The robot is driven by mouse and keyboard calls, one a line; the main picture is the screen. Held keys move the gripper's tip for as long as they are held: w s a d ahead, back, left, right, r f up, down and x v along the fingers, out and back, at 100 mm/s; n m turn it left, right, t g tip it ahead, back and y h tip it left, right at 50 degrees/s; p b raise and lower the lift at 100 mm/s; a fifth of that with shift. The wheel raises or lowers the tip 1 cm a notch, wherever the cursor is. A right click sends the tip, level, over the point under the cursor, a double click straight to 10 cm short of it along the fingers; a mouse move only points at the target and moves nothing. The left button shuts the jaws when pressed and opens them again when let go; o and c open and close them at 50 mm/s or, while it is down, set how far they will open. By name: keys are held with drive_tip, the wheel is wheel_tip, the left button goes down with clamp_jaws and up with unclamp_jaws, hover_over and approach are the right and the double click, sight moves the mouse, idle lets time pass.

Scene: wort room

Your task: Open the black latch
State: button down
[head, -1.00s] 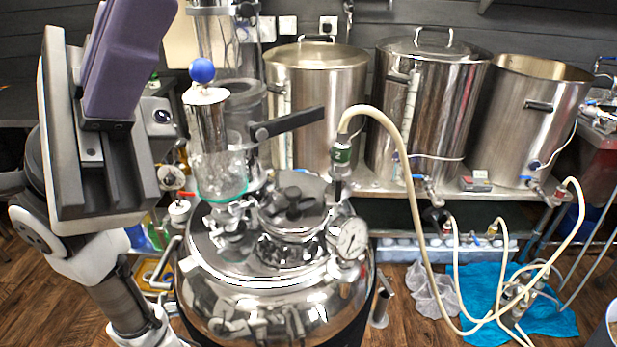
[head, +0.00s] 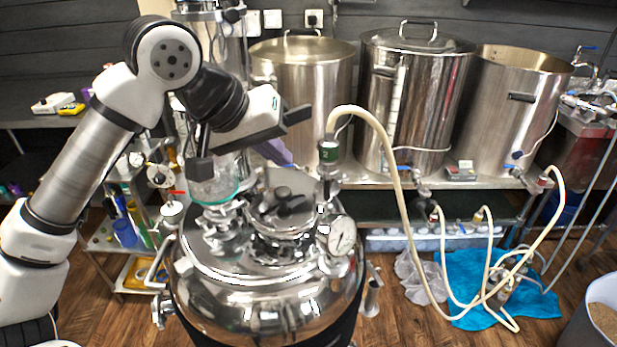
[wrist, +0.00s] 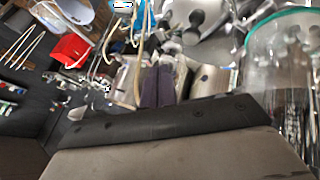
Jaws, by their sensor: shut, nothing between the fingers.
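The black latch is a flat lever (head: 297,114) on the glass column above the steel vessel. In the head view only its right end shows, and my gripper and wrist hide the rest. My gripper (head: 279,153) is in front of the column, its purple fingers just below the lever. In the wrist view the fingers (wrist: 158,86) lie together, with nothing between them. I cannot tell whether the gripper touches the lever. I cannot make out the lever in the wrist view.
The steel vessel (head: 265,300) has a dial gauge (head: 342,235) and a green-banded hose fitting (head: 328,152). A pale hose (head: 392,170) arches to the right. A teal-rimmed glass jar (head: 213,190) is close below my wrist. Steel tanks (head: 415,100) stand behind.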

drive_tip(key=shift+f, duration=0.1)
drive_tip(key=p, duration=0.3)
approach(323, 196)
drive_tip(key=x, duration=0.2)
drive_tip(key=w+x, duration=0.1)
drive_tip(key=x, duration=0.2)
drive_tip(key=shift+w+a, duration=0.1)
drive_tip(key=shift+d+y+b, duration=0.45)
drive_tip(key=shift+y+b, duration=0.05)
drive_tip(key=shift+b, duration=0.4)
drive_tip(key=shift+d+b, duration=0.15)
drive_tip(key=shift+b, duration=0.15)
drive_tip(key=d+b, duration=0.6)
drive_tip(key=b, duration=0.1)
drive_tip(key=shift+b, duration=0.3)
